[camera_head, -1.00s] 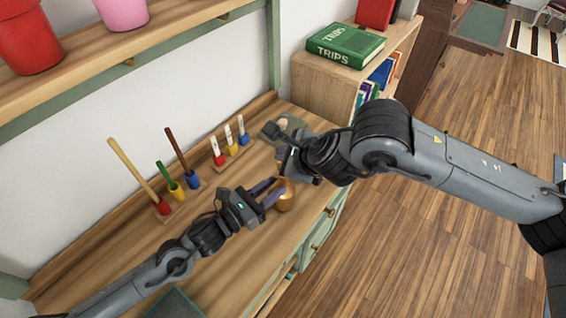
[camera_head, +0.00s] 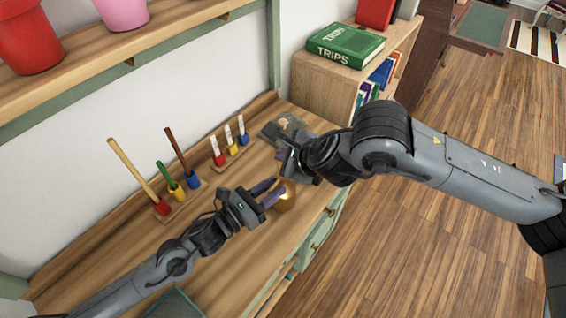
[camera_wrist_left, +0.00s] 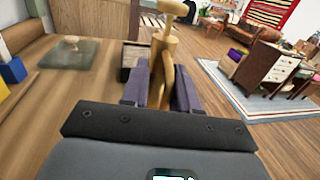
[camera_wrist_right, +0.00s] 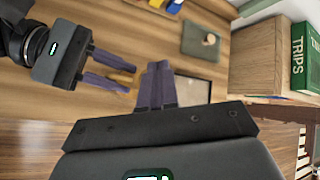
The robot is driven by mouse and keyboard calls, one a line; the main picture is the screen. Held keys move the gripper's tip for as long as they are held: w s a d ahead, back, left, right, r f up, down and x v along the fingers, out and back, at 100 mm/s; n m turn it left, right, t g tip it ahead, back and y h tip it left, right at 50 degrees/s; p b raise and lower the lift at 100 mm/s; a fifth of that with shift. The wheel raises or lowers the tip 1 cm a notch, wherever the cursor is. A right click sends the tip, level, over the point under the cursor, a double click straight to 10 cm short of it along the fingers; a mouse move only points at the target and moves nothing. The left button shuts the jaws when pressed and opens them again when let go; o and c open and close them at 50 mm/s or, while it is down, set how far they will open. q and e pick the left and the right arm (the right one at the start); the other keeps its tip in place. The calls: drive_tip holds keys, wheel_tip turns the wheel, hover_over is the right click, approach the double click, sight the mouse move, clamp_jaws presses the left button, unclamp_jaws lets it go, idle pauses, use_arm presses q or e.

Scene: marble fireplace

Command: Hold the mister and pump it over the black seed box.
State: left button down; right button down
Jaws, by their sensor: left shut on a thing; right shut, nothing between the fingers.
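The brass mister (camera_head: 288,197) is in my left gripper (camera_head: 271,192), shut around its body. In the left wrist view the mister (camera_wrist_left: 163,65) stands roughly upright between the purple fingers, its pump knob on top. My right gripper (camera_head: 281,160) is just beyond the mister and higher in the head view; its fingers (camera_wrist_right: 157,68) are together and empty. The right wrist view shows the mister (camera_wrist_right: 124,78) left of those fingers, apart from them in the picture. The black seed box (camera_wrist_right: 194,91) lies on the bench beyond the mister; it also shows in the left wrist view (camera_wrist_left: 131,62).
A dark green mat (camera_wrist_right: 203,40) with a small pale object lies further back. Coloured holders with tools (camera_head: 178,192) line the wall side. A bookcase with a green book (camera_head: 345,42) stands at the bench's far end. Flowerpots (camera_head: 28,38) stand on the shelf above.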

drive_tip(key=shift+f, duration=1.35)
idle(0.9)
drive_tip(key=shift+r, duration=1.35)
drive_tip(key=shift+r, duration=0.1)
drive_tip(key=shift+r, duration=2.4)
idle(0.9)
drive_tip(key=shift+w+r, duration=0.1)
drive_tip(key=shift+r, duration=1.8)
